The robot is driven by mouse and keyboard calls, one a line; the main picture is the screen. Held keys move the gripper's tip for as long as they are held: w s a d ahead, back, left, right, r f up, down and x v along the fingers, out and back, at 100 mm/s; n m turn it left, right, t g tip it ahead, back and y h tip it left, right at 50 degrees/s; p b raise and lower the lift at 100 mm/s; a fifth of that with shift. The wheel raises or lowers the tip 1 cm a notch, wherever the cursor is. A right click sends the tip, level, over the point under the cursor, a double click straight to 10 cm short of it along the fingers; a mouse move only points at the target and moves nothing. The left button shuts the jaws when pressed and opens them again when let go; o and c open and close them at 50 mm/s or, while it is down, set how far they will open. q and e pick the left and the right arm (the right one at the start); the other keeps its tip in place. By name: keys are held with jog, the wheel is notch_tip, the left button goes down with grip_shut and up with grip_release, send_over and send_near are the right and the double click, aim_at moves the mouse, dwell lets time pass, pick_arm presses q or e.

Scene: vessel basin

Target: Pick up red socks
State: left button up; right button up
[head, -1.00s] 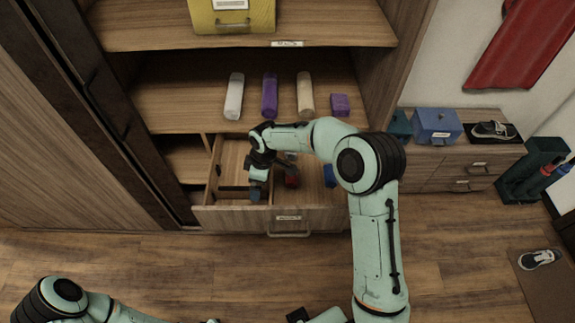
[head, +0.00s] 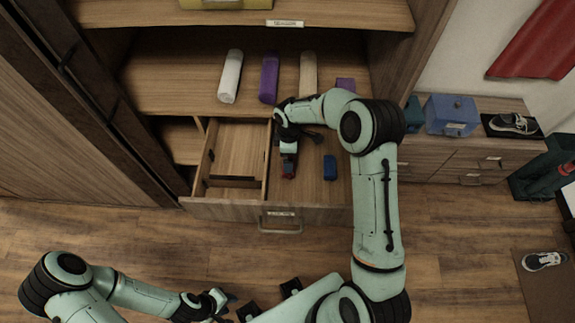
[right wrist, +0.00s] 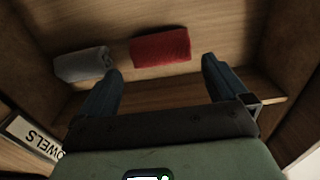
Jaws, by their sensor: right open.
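The red socks (head: 288,172) lie in the right compartment of the open drawer, partly covered by my right gripper in the head view. In the right wrist view they are a red folded bundle (right wrist: 160,48) on the wooden drawer floor. My right gripper (head: 288,160) is over the socks. In the right wrist view its two fingers (right wrist: 161,68) are spread apart with nothing between them, and the bundle lies beyond the fingertips. My left gripper (head: 224,302) is low in the head view, away from the drawer; its jaws are too small to judge.
A grey bundle (right wrist: 82,64) lies beside the red one. A blue bundle (head: 330,168) lies to the right in the same compartment. The drawer's left compartment (head: 240,150) looks empty. Several rolled towels, including a purple one (head: 269,78), lie on the shelf above.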

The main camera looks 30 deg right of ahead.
jog(key=shift+a+f, duration=0.15)
jog(key=shift+f, duration=3.45)
jog(key=c, duration=0.7)
